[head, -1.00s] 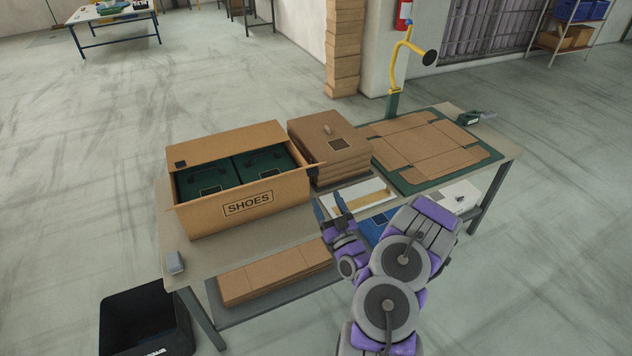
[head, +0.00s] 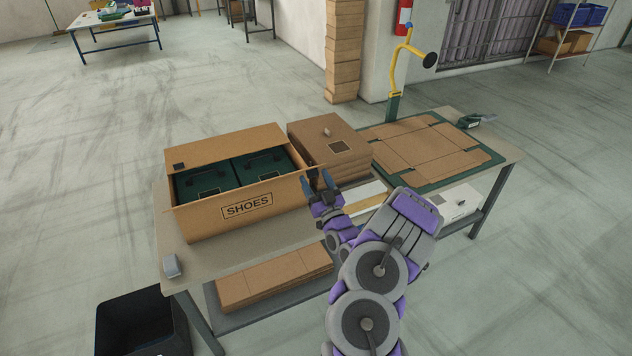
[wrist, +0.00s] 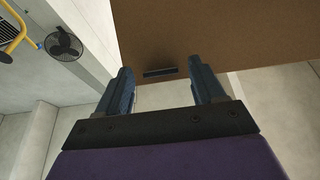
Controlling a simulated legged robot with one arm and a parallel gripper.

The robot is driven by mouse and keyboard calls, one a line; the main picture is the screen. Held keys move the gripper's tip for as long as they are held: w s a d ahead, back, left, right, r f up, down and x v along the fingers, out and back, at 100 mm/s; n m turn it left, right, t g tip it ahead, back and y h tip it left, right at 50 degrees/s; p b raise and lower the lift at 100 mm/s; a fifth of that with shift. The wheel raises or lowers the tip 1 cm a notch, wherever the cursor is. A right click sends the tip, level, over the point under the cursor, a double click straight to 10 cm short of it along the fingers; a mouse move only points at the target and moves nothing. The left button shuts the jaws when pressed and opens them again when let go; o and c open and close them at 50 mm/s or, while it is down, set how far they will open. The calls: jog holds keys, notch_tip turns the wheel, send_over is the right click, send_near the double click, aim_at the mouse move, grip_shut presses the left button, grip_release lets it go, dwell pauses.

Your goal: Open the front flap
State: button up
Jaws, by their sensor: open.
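The brown cardboard box (head: 222,222) marked SHOES stands on the left of the table in the head view. A flap (head: 225,149) with a small dark patch lies along its far side. Two dark green boxes (head: 262,166) show inside. I cannot tell how the front flap lies. My gripper (head: 319,181) is open and empty at the box's right end, its fingers pointing up and away. In the wrist view, a brown cardboard panel (wrist: 225,35) with a dark strip (wrist: 160,72) shows beyond and between the fingers. Whether they touch it cannot be told.
A stack of brown boxes (head: 333,148) stands close behind my gripper. A flat cardboard blank (head: 425,146) lies on a green mat (head: 490,162) at right. A yellow post (head: 397,70) rises at the back. A grey device (head: 172,266) sits at the table's left corner, above a black bin (head: 140,325).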

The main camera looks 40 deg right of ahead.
jog(key=shift+c, duration=0.4)
grip_shut()
